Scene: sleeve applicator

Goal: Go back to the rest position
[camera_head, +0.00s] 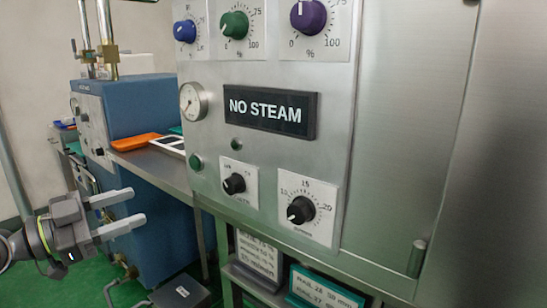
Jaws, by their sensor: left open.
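My left gripper (128,212) is at the lower left of the head view, with its two pale fingers pointing right. The fingers are apart and nothing is between them. It is in front of the blue machine and to the left of the steel applicator panel (262,168), apart from the panel in the picture. My right gripper is not in view.
The panel carries several knobs, a gauge (193,102) and a "NO STEAM" sign (269,111). A blue machine (147,106) stands behind at left. An orange tray (135,142) lies on the steel bench. Labelled boxes (322,287) sit on a low shelf. Green floor shows at lower left.

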